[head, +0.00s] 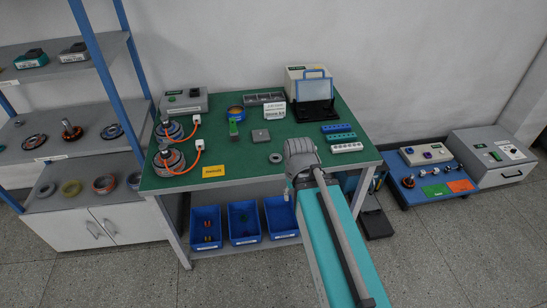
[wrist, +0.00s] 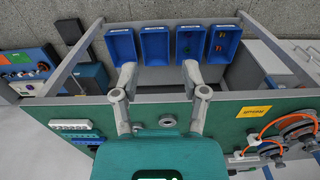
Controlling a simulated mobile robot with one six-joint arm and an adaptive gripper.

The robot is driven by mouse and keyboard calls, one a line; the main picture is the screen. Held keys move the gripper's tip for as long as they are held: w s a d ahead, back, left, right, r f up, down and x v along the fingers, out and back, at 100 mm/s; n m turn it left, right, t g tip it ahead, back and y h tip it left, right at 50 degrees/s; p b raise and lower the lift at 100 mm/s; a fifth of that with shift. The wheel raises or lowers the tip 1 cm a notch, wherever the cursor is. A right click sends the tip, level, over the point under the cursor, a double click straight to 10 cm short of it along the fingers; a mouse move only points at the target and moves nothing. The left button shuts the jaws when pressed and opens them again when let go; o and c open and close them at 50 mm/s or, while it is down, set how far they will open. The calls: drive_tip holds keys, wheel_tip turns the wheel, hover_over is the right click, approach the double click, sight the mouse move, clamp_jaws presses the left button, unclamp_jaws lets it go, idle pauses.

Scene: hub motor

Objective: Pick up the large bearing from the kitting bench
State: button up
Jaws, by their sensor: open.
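A small grey ring that looks like a bearing (head: 275,158) lies flat on the green-topped bench (head: 235,152), near its front edge. In the wrist view the ring (wrist: 167,121) lies on the green top between the two fingers in the picture, below their tips. My gripper (head: 300,150) is above the front right part of the bench, right of the ring. In the wrist view my gripper (wrist: 159,72) is open with nothing between its fingers. I cannot tell its exact height. My arm covers the front right edge of the bench in the head view.
Orange-cabled motor units (head: 170,160) stand at left. Blue bins (head: 243,221) sit below the bench. A shelf (head: 75,193) with rings stands further left.

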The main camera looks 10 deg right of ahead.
drive_tip(key=o, duration=0.4)
drive_tip(key=shift+w, duration=0.2)
drive_tip(key=shift+o, duration=1)
drive_tip(key=shift+n, duration=0.9)
drive_tip(key=w, duration=0.2)
drive_tip(key=w+a, duration=0.1)
drive_tip(key=w, duration=0.1)
drive_tip(key=shift+r, duration=0.3)
drive_tip(key=w+d+r+n+p, duration=0.1)
drive_tip(key=w+n, duration=1)
drive_tip(key=w, duration=1.3)
drive_tip(key=shift+r+n+p, duration=0.4)
drive_tip(key=shift+r+p, duration=0.25)
drive_tip(key=shift+p, duration=0.25)
drive_tip(key=shift+f, duration=0.2)
wheel_tip(320, 180, down, 8)
drive_tip(key=b, duration=0.8)
drive_tip(key=shift+f+b, duration=0.15)
drive_tip(key=shift+b, duration=0.2)
